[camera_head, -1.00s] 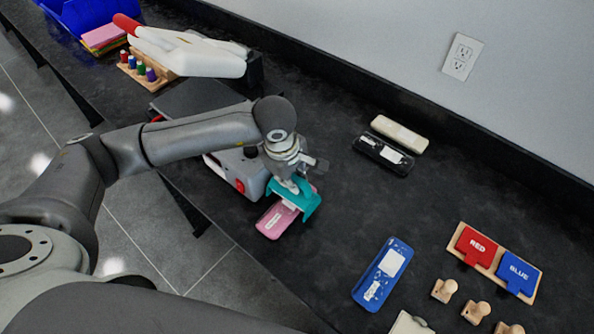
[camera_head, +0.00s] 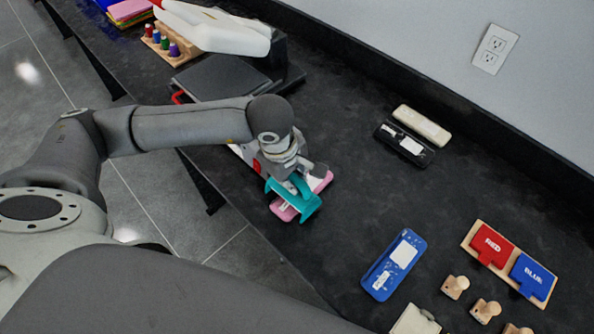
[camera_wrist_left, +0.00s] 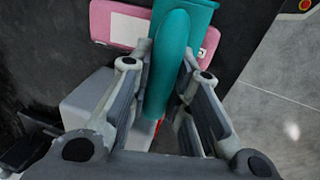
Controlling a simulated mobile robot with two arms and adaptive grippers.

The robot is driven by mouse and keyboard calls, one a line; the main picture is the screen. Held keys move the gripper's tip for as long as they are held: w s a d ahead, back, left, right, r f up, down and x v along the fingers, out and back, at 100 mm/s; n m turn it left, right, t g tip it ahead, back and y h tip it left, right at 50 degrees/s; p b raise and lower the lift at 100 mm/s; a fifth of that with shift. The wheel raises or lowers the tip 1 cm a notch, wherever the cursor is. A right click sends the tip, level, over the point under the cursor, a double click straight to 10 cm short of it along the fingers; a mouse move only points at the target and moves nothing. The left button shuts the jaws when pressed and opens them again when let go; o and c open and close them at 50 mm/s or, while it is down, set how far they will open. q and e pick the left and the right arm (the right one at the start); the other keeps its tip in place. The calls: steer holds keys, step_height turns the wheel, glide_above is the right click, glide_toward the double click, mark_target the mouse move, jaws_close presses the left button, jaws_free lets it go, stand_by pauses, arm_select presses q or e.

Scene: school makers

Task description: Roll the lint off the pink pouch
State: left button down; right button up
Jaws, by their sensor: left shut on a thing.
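My left gripper (camera_head: 283,178) is shut on the teal handle of a lint roller (camera_head: 300,205). In the left wrist view the teal handle (camera_wrist_left: 168,70) runs between the two fingers and over the pink pouch (camera_wrist_left: 120,22). The pink pouch (camera_head: 285,212) lies flat on the dark counter, partly hidden under the roller and gripper. I cannot tell whether the roller touches the pouch, and I see no lint clearly. My right gripper is not in view.
A blue pouch (camera_head: 394,264) lies to the right, with wooden pegs and the RED (camera_head: 485,244) and BLUE (camera_head: 534,277) pieces beyond. A black case (camera_head: 403,146) lies near the wall. A grey machine stands close behind my gripper. The middle counter is clear.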

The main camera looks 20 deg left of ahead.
arm_select(q)
steer(key=shift+s+a+b, duration=0.15)
steer(key=shift+s+a, duration=0.05)
steer(key=shift+s, duration=0.45)
steer(key=shift+s+a+b, duration=0.15)
steer(key=shift+s+a, duration=0.05)
steer(key=shift+s, duration=0.5)
steer(key=shift+s+a+b, duration=0.15)
steer(key=shift+s+a, duration=0.05)
steer(key=shift+s, duration=0.45)
steer(key=shift+w+f, duration=0.1)
steer(key=shift+w, duration=0.05)
steer(key=shift+w+d+b, duration=0.3)
steer(key=shift+w, duration=0.55)
steer(key=shift+w+d+b, duration=0.25)
steer(key=shift+w+b, duration=0.1)
steer(key=shift+w, duration=0.55)
steer(key=shift+w+d+b, duration=0.3)
steer(key=shift+w, duration=0.55)
steer(key=shift+w+d+b, duration=0.45)
steer(key=shift+w+b, duration=0.15)
steer(key=shift+w, duration=0.9)
steer(key=shift+w+d+b, duration=0.5)
steer(key=shift+w+b, duration=0.15)
steer(key=shift+w, duration=0.8)
steer(key=shift+w+d+b, duration=0.45)
steer(key=shift+w+b, duration=0.15)
steer(key=shift+w, duration=0.9)
step_height(320, 180, up, 7)
steer(key=p, duration=0.3)
